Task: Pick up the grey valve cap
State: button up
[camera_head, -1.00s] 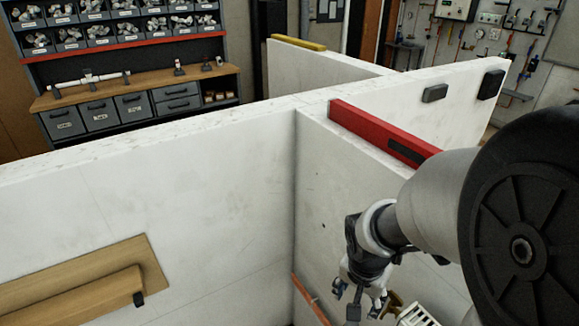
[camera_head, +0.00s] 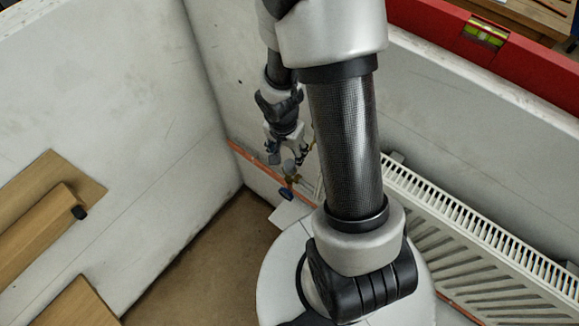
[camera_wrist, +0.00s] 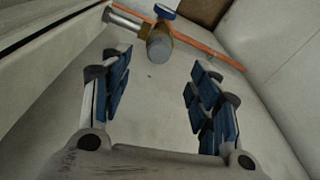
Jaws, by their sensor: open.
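The grey valve cap (camera_wrist: 158,47) sits on a brass valve (camera_wrist: 160,29) in the upper middle of the wrist view, its rounded end towards me. My gripper (camera_wrist: 160,78) is open, with its blue-padded fingers on the left and right of the picture. The cap shows between and beyond the fingertips, with no visible contact. In the head view my gripper (camera_head: 287,153) hangs near the wall corner, just above the brass valve (camera_head: 290,171). I cannot make out the grey cap there.
A blue part (camera_head: 286,193) is at the valve's lower end. A copper-coloured pipe (camera_head: 262,168) runs along the wall. A white radiator (camera_head: 470,215) is at the right. Wooden boards (camera_head: 50,205) are on the left wall. A red spirit level (camera_head: 530,55) lies on the right partition.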

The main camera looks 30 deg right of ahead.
aim_at(290, 163)
jog(key=f+b, duration=0.1)
jog(key=f, duration=0.2)
jog(key=f+b, duration=0.2)
jog(key=f, duration=0.1)
jog(key=d+f+b, duration=0.1)
jog(key=f, duration=0.2)
jog(key=shift+w+d+f, duration=0.1)
jog(key=shift+w+f, duration=0.05)
jog(key=shift+w, duration=0.2)
jog(key=shift+c, duration=0.6)
jog(key=c, duration=0.7)
